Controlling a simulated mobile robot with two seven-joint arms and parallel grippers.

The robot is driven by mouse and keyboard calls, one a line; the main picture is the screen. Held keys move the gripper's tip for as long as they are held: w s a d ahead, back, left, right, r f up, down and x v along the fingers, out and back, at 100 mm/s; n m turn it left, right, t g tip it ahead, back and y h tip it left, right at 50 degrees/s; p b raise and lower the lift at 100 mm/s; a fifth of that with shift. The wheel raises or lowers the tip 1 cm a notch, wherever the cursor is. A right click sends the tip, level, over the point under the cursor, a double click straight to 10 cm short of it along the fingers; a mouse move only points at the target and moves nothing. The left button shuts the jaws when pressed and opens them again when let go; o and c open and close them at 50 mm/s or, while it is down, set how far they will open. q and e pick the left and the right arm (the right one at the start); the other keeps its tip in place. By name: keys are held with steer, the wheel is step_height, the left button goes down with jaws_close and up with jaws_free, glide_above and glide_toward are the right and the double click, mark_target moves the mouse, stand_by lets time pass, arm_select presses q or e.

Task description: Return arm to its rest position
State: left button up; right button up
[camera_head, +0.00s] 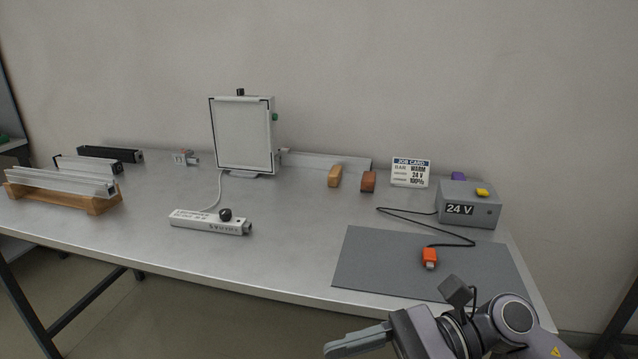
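My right arm comes in at the bottom right, past the table's front edge. Its gripper (345,343) points left, in front of and below the edge of the grey table (290,255). The fingers show nearly edge-on, so I cannot tell whether they are open or shut, and no object shows at them. The wrist hides part of the near side of a grey mat (385,265). My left arm and gripper are not in view.
An orange connector (429,258) lies on the mat, its black cable running to a 24 V box (470,205). A job card (410,172), light panel (242,134), white bar (205,221), small blocks and a wooden rack (95,206) stand on the table. The front middle is clear.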

steer(key=w+d+f+m+t+h, duration=0.3)
steer(key=m+t, duration=0.7)
steer(key=m, duration=0.8)
steer(key=w+d+f+m+t+h, duration=0.1)
steer(key=w+d+f+m+t, duration=0.25)
steer(key=m+t, duration=1.1)
steer(key=s+d+f+m+g+h, duration=0.3)
steer(key=s+f+m, duration=0.1)
steer(key=f+m, duration=0.3)
steer(key=s+d+f+m+g+h, duration=0.3)
steer(key=s+f+m+g, duration=0.1)
steer(key=f+m, duration=0.4)
steer(key=s+d+f+m+g+h, duration=0.3)
steer(key=s+f+m+h, duration=0.1)
steer(key=f+m, duration=0.3)
steer(key=shift+s+d+f+m+g+p, duration=0.2)
steer(key=shift+d+f+m+g+p, duration=0.15)
steer(key=shift+m, duration=0.5)
